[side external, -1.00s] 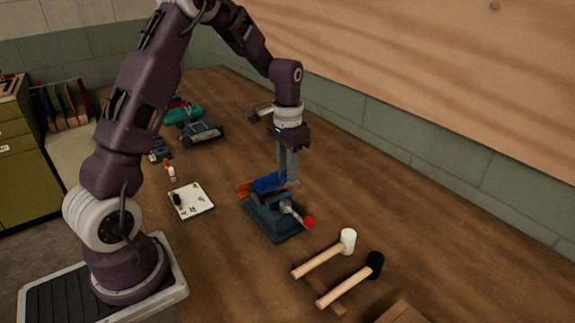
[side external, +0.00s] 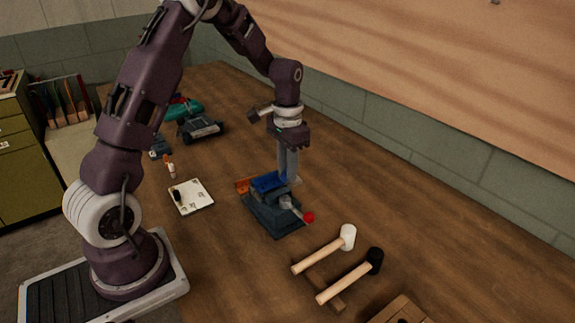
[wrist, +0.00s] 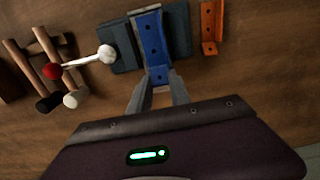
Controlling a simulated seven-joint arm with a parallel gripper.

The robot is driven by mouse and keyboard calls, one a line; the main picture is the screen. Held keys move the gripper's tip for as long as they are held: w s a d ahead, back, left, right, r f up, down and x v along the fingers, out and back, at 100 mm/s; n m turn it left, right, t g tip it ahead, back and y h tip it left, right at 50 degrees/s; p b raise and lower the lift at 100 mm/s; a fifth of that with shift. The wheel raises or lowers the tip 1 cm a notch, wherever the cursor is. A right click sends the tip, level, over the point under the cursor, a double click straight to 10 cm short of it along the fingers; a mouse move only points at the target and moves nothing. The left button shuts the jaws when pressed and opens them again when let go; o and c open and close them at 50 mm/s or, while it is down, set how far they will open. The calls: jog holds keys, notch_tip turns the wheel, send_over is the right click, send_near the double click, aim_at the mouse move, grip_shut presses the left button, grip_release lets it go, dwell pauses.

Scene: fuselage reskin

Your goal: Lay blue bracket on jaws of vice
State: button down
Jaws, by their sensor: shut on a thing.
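The blue bracket (side external: 267,181) is at the top of the vice, and in the wrist view the bracket (wrist: 154,42) lies lengthwise between the vice's two dark blocks. My gripper (side external: 289,179) is shut on the bracket's near end, with its fingers (wrist: 158,97) pointing down at that end. The vice (side external: 272,213) stands on the bench, with its red-knobbed handle toward the mallets. The wrist view also shows the vice (wrist: 178,34). I cannot tell whether the bracket's underside touches the jaws.
An orange bracket (wrist: 209,28) lies beside the vice. A white-headed mallet (side external: 322,255) and a black-headed mallet (side external: 350,283) lie in front to the right. A white board (side external: 192,197) lies left of the vice.

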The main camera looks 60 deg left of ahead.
jog(key=shift+f, duration=0.15)
jog(key=c, duration=1.1)
grip_release()
notch_tip(320, 180, up, 7)
jog(key=shift+f, duration=0.1)
jog(key=s+d+r+t, duration=0.2)
jog(key=s+d+r, duration=0.5)
jog(key=r, duration=0.3)
jog(key=s+d+t, duration=0.1)
jog(key=s+d, duration=0.1)
jog(key=s, duration=0.4)
jog(key=s+d+r+t, duration=0.1)
jog(key=s+d, duration=0.2)
jog(key=s, duration=0.2)
jog(key=s+d+t, duration=0.1)
jog(key=s+d, duration=0.1)
jog(key=s, duration=0.4)
jog(key=shift+s+d+r+t, duration=0.25)
jog(key=shift+s+r+t, duration=0.05)
jog(key=shift+s+r, duration=0.05)
